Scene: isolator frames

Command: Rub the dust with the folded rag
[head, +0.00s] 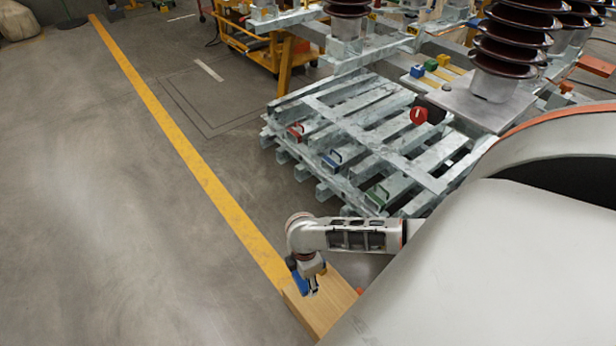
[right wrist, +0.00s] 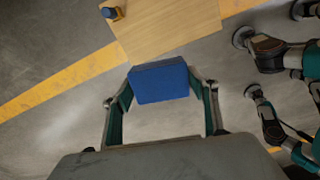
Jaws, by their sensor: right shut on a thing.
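My right gripper (head: 306,284) is over the wooden top (head: 338,300) at the bottom of the head view. In the right wrist view my right gripper (right wrist: 160,88) is shut on the blue folded rag (right wrist: 160,82), a thick flat pad between the two fingertips. The rag also shows as a small blue patch in the head view (head: 299,281). In the right wrist view the rag is in front of the near edge of the wooden top (right wrist: 165,30). I cannot tell whether it touches the wood. I cannot make out any dust. My left gripper is not in view.
A small blue and orange object (right wrist: 112,13) is on the wooden top's left edge. A galvanised slatted frame (head: 330,135) with red, blue and green handles stands beyond my arm. Brown ribbed insulators (head: 515,40) stand behind it.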

